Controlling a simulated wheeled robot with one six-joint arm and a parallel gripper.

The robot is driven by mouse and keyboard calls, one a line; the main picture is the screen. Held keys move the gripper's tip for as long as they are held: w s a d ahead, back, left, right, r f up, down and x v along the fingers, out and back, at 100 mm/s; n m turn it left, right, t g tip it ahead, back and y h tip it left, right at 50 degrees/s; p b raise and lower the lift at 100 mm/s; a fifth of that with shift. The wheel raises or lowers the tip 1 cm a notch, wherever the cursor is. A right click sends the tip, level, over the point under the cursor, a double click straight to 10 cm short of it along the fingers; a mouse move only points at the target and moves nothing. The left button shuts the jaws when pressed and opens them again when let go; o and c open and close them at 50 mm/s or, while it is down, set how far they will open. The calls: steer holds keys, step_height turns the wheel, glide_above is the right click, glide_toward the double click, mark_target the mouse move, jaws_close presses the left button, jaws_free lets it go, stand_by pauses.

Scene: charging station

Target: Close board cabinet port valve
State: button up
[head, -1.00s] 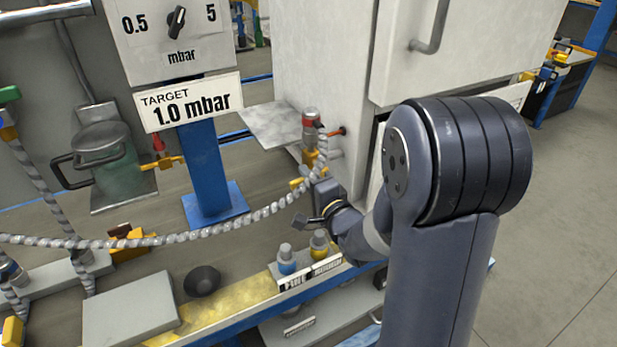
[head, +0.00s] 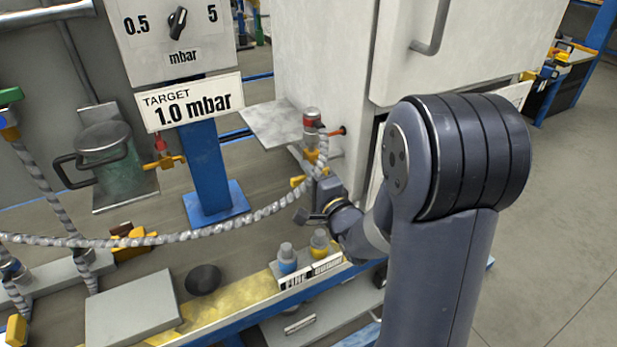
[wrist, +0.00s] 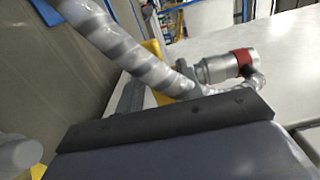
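The cabinet port fitting (head: 312,122), silver with a red band, stands beside the white cabinet's side wall. A yellow valve part (head: 297,181) shows low at its left, next to the hose end. In the wrist view the silver and red fitting (wrist: 222,67) is at upper right, with a yellow piece (wrist: 153,52) partly hidden behind the hose. My gripper (head: 314,215) is just below the valve, close to it. Whether it touches the yellow part cannot be told. In the wrist view a dark gripper edge crosses the lower half; its finger opening is hidden.
A braided grey hose (head: 230,224) sweeps left from the port across the board. Blue and yellow capped fittings (head: 287,258) stand below my gripper on the bench edge. The white cabinet (head: 330,55) rises behind. A blue post (head: 206,170) carries the 1.0 mbar sign (head: 188,102).

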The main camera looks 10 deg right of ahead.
steer(key=shift+o, duration=0.5)
steer(key=shift+s, duration=0.1)
steer(key=p+v, duration=0.1)
steer(key=v, duration=0.9)
steer(key=shift+s, duration=0.3)
steer(key=shift+d, duration=0.1)
steer(key=b+x, duration=0.1)
steer(key=x, duration=1)
steer(key=shift+s, duration=0.1)
